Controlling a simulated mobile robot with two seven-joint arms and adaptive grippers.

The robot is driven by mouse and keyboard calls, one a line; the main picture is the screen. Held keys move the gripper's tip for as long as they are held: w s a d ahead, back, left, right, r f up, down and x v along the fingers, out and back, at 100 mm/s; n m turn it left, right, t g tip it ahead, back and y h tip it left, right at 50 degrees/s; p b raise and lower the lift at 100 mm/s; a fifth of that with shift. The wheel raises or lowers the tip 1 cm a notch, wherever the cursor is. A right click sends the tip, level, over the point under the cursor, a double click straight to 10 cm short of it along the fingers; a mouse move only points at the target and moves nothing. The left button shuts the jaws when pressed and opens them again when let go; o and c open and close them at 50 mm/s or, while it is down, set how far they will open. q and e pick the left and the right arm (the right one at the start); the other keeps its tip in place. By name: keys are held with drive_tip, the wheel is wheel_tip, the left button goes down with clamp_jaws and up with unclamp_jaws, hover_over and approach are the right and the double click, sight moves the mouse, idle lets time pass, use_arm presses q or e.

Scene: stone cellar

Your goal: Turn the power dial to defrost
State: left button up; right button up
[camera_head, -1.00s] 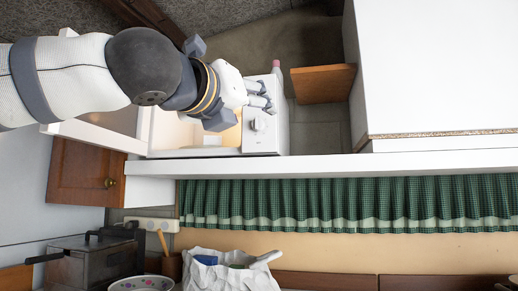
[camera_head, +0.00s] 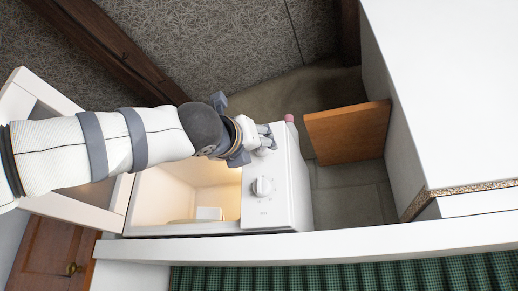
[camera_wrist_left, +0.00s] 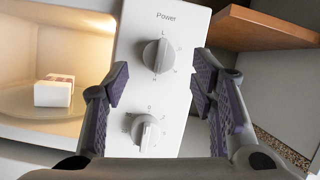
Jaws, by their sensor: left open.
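The power dial (camera_wrist_left: 156,55) is a round grey knob under the word "Power" on the white microwave's control panel (camera_wrist_left: 184,20). A second, lower dial (camera_wrist_left: 146,131) sits below it; it also shows uncovered in the head view (camera_head: 263,186). My left gripper (camera_wrist_left: 160,72) is open, with one finger on each side of the power dial in the wrist view. I cannot tell whether either finger touches it. In the head view the left gripper (camera_head: 266,138) is at the panel's upper part and hides most of the power dial. My right gripper is not in view.
The microwave door (camera_head: 20,100) stands open at the left. A small white box (camera_wrist_left: 54,91) lies on the glass plate in the lit interior. A brown wooden board (camera_head: 348,132) and a white cabinet (camera_head: 450,80) are to the right. A green curtain (camera_head: 340,279) hangs below.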

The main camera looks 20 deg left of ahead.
sight(260, 152)
use_arm(q)
drive_tip(key=shift+f+x, duration=0.25)
drive_tip(key=shift+x, duration=0.9)
drive_tip(key=shift+w+r, duration=0.4)
drive_tip(key=c, duration=1.2)
drive_tip(key=shift+o, duration=0.2)
drive_tip(key=shift+n, duration=0.3)
drive_tip(key=shift+d+r+n+g+y, duration=0.1)
drive_tip(key=shift+n+g+y, duration=0.1)
drive_tip(key=shift+n+y, duration=1)
drive_tip(key=shift+d+n+g+y, duration=0.15)
drive_tip(key=shift+n+y, duration=0.25)
drive_tip(key=shift+n, duration=1.45)
drive_tip(key=shift+d+n+g+y, duration=0.1)
drive_tip(key=shift+n+g+y, duration=0.15)
drive_tip(key=shift+n+y, duration=0.95)
drive_tip(key=shift+n+h, duration=0.4)
drive_tip(key=shift+n, duration=0.15)
